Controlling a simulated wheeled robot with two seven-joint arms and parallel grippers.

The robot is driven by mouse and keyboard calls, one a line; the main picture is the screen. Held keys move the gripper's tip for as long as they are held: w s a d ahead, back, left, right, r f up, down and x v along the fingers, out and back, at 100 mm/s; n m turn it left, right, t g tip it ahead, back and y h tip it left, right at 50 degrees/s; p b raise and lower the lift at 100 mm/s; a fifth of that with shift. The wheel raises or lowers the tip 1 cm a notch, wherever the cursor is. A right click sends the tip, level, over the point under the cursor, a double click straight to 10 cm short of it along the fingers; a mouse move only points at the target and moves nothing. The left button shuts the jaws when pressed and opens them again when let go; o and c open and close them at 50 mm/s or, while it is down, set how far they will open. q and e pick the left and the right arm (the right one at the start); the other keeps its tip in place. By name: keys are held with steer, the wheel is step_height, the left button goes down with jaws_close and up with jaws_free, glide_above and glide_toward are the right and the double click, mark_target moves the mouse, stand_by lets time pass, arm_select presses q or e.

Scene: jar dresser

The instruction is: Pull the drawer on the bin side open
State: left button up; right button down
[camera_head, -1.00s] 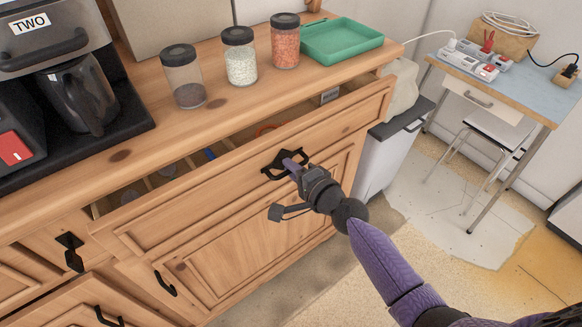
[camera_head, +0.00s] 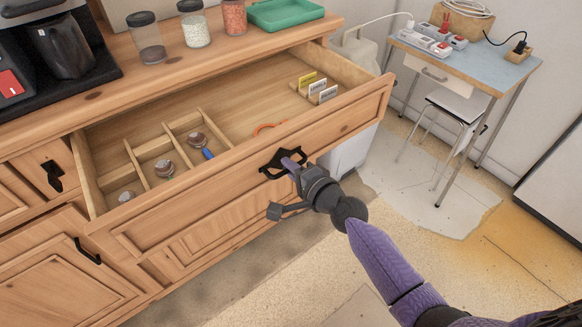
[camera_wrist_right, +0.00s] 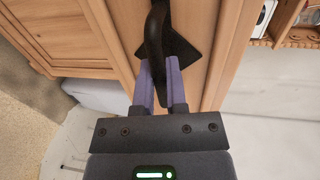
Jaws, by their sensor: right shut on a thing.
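The wooden drawer (camera_head: 240,186) under the dresser top stands well open, with its inside showing. Its black handle (camera_head: 283,161) is at the middle of the front panel. My right gripper (camera_head: 293,166) is shut on this handle. In the right wrist view the handle (camera_wrist_right: 156,40) runs down between the two purple fingers of my right gripper (camera_wrist_right: 160,80). The bin (camera_head: 350,150) stands on the floor at the right end of the dresser, partly hidden by the drawer. My left gripper is not in view.
The drawer holds wooden dividers (camera_head: 170,137), small round items, an orange item (camera_head: 268,127) and labelled cards (camera_head: 312,87). Jars (camera_head: 194,25) and a green tray (camera_head: 284,14) stand on the dresser top. A blue-topped table (camera_head: 470,68) and stool (camera_head: 452,106) are at right. Floor in front is clear.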

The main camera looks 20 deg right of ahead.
steer(key=shift+s+d, duration=0.1)
steer(key=shift+s, duration=0.2)
steer(key=c, duration=0.7)
jaws_free()
steer(key=p+v, duration=0.1)
steer(key=v, duration=0.9)
